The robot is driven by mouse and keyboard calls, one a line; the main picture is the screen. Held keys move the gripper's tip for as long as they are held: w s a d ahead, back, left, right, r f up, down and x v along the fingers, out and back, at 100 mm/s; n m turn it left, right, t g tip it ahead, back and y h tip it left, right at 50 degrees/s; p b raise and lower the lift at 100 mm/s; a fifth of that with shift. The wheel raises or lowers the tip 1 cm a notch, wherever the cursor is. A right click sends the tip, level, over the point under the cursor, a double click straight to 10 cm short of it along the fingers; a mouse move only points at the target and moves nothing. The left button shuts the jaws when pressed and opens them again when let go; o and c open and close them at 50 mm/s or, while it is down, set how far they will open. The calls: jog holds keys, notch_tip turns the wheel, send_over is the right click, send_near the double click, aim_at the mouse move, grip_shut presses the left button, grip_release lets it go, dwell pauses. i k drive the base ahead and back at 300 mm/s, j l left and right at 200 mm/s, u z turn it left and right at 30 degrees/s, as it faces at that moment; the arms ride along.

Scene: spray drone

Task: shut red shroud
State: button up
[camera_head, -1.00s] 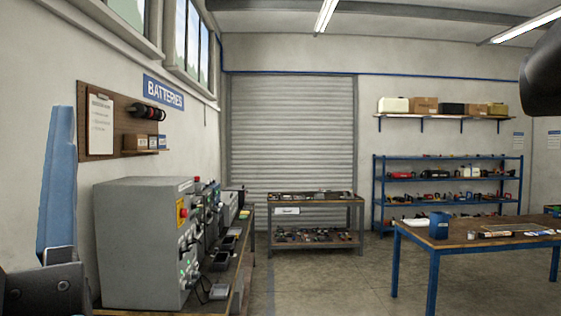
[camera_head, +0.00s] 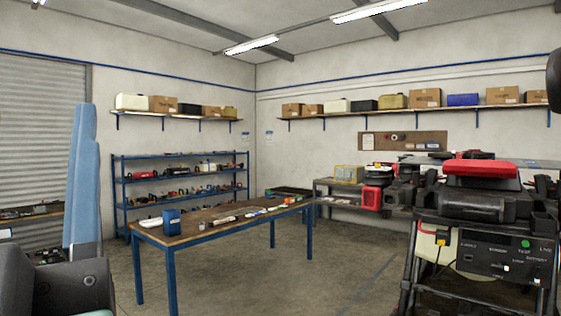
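A red cover (camera_head: 480,168), which looks like the red shroud, sits on top of a bulky black machine (camera_head: 480,203) at the right. Its front edge shows above the black body; I cannot tell from here how far open it stands. My gripper is not in view. Parts of my own body, light blue and dark grey, show at the left, with a dark part at the right edge.
The machine rests on a dark stand with a control panel (camera_head: 505,255). A blue-legged workbench (camera_head: 190,228) with small items stands in the middle. A blue shelf rack (camera_head: 180,180) is behind it. Bare floor (camera_head: 340,285) lies between the workbench and the stand.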

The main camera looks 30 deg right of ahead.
aim_at(493, 167)
jog(key=z, duration=2.1)
jog(key=i+l+z, duration=0.1)
jog(key=z, duration=0.7)
jog(key=i+z, duration=0.1)
jog(key=z, duration=0.35)
jog(key=i+l, duration=0.15)
jog(key=i, duration=2.6)
jog(key=i+l, duration=0.15)
jog(key=i, duration=2.65)
jog(key=i+u, duration=0.15)
jog(key=u, duration=0.25)
jog(key=i+l+u, duration=0.15)
jog(key=u, duration=0.3)
jog(key=i+l+u, duration=0.15)
jog(key=u, duration=1.95)
